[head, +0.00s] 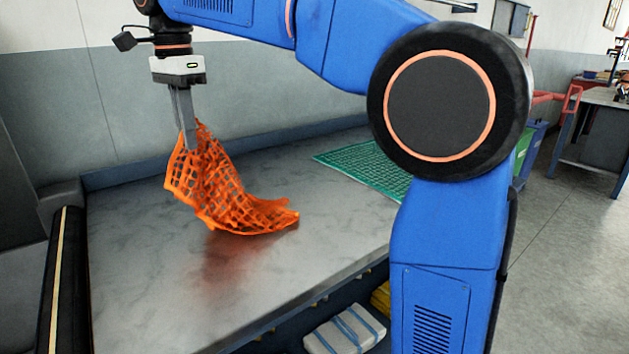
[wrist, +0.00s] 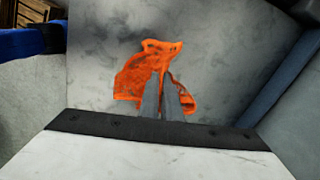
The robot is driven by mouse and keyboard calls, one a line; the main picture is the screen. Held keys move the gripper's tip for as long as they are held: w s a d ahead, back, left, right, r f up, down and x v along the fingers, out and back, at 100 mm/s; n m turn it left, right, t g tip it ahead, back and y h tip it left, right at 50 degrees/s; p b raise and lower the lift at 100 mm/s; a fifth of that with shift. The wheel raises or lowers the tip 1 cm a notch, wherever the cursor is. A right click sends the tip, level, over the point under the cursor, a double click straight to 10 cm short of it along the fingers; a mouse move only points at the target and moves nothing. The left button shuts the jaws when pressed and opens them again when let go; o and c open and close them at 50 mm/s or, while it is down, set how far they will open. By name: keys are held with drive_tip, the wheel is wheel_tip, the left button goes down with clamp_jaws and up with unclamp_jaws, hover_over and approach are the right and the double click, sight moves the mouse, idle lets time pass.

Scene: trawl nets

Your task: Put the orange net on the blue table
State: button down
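The orange net (head: 222,190) hangs from my gripper (head: 188,148) in the head view. Its upper end is between the fingers, and its lower part droops to the right, low over the table; I cannot tell whether it touches. In the wrist view, the net (wrist: 135,78) spreads around the fingertips (wrist: 164,78), which are close together. The table under it has a grey metal top (head: 150,290) and a dark blue rim (head: 240,143). I cannot tell whether this is the blue table.
A green net (head: 365,166) lies flat on the table's right part, partly behind my arm. A white bundle with blue bands (head: 345,332) sits below the front edge. A grey workbench (head: 600,125) stands far right, with open floor before it.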

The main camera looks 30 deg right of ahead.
drive_tip(key=shift+m, duration=0.6)
drive_tip(key=f, duration=0.4)
drive_tip(key=w+d+f, duration=0.1)
drive_tip(key=f, duration=0.8)
drive_tip(key=shift+w+d+f, duration=0.15)
drive_tip(key=shift+w+f, duration=0.1)
drive_tip(key=shift+w, duration=0.1)
drive_tip(key=c, duration=1.3)
unclamp_jaws()
drive_tip(key=shift+o, duration=0.2)
drive_tip(key=shift+r, duration=0.15)
wheel_tip(320, 180, up, 17)
